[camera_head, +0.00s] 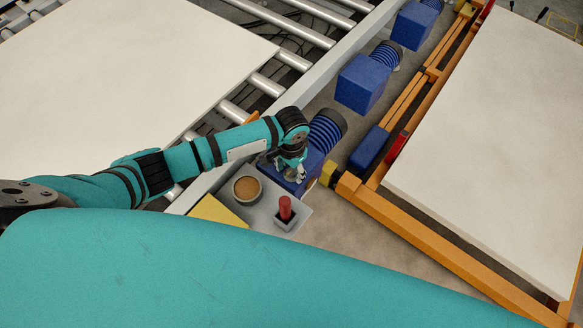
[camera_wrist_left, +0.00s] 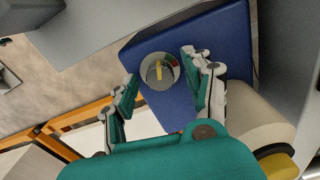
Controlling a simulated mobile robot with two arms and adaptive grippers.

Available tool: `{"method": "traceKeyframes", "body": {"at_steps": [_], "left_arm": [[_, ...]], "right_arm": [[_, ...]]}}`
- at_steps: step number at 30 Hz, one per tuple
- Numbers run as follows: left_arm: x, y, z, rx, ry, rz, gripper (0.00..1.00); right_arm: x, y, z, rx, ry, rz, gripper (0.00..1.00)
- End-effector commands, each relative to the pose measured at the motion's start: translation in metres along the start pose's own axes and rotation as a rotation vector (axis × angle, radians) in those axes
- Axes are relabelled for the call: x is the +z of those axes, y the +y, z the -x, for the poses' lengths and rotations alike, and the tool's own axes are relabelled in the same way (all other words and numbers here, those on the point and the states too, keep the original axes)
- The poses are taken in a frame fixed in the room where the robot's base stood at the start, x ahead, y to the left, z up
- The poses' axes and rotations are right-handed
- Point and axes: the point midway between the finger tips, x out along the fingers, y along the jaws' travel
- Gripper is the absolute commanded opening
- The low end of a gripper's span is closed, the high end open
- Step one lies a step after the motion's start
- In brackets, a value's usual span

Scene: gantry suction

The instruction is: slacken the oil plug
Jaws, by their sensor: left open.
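A blue gear unit (camera_head: 290,174) with a ribbed blue motor stands beside the roller conveyor in the head view. In the left wrist view its blue face (camera_wrist_left: 215,45) carries a round grey fitting (camera_wrist_left: 151,77) with a raised yellow bar and green and red marks, which looks like the oil plug. My left gripper (camera_head: 294,176) is over the gear unit. In the wrist view the left gripper (camera_wrist_left: 160,73) is open, one finger on each side of the fitting. Contact cannot be told. The fitting is hidden in the head view. My right gripper is not in view.
A grey tray (camera_head: 262,212) next to the gear unit holds a round brown-filled cup (camera_head: 246,188) and a red-handled item (camera_head: 285,208). Other blue motor units (camera_head: 362,84) line the conveyor. An orange frame (camera_head: 405,232) with a pale board (camera_head: 500,130) lies to the right.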

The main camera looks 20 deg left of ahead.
Motion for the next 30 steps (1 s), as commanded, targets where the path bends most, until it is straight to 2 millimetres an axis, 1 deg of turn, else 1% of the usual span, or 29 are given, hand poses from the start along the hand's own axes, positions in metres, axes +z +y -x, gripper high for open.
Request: {"method": "traceKeyframes", "body": {"at_steps": [2, 12, 14, 19, 23, 30], "left_arm": [[0.000, 0.000, 0.000, 0.000, 0.000, 0.000, 0.51], [0.000, 0.000, 0.001, 0.000, 0.000, 0.000, 0.07], [0.000, 0.000, 0.001, 0.000, 0.000, 0.000, 0.00], [0.000, 0.000, 0.001, 0.001, 0.000, 0.006, 0.00], [0.000, 0.001, 0.003, 0.002, -0.001, 0.035, 0.00], [0.000, 0.002, 0.006, 0.003, -0.002, 0.172, 0.00]], "right_arm": [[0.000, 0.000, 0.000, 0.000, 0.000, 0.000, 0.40], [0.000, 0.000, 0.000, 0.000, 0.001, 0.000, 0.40], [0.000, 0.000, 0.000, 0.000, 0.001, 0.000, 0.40], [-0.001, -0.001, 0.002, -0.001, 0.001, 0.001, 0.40], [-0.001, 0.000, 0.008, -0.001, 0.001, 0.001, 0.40], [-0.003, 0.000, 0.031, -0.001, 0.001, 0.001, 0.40]]}}
